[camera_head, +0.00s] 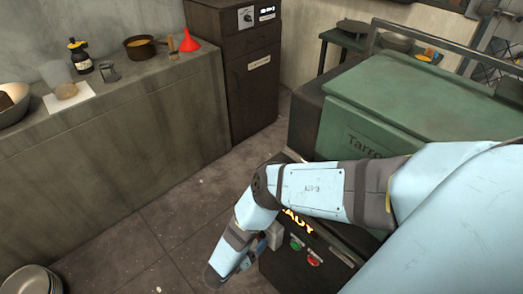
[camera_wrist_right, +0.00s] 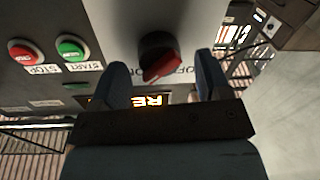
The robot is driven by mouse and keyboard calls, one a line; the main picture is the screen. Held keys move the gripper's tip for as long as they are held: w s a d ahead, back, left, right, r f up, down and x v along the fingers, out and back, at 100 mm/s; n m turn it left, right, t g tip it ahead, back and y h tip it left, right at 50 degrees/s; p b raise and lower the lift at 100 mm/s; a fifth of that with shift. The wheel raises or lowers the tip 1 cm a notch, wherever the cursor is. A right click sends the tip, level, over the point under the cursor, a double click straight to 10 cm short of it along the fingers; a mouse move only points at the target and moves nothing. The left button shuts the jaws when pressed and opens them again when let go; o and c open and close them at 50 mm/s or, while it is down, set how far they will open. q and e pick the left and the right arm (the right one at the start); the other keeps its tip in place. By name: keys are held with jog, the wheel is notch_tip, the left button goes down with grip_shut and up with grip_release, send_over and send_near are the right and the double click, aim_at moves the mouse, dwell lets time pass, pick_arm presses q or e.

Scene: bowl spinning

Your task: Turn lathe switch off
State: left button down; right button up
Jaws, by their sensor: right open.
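The lathe switch (camera_wrist_right: 160,60) is a rotary knob with a black body and a red grip, on a grey panel in the right wrist view. Lettering beside it is partly hidden. My right gripper (camera_wrist_right: 161,66) is open, with one dark blue finger on each side of the knob. I cannot tell whether either finger touches it. In the head view the lit sign ending in "ADY" (camera_head: 299,222) shows below my right arm, on the dark control box. The knob cannot be made out there. My left gripper is not in view.
Red stop (camera_wrist_right: 26,52) and green start (camera_wrist_right: 72,48) buttons sit left of the knob, near the left finger. A lit display (camera_wrist_right: 150,101) is below. The green machine (camera_head: 420,100) stands behind my arm. The floor (camera_head: 150,225) to the left is mostly clear.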

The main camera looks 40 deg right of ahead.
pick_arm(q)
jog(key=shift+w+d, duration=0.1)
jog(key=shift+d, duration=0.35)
pick_arm(e)
jog(key=shift+d, duration=0.45)
jog(key=c, duration=0.9)
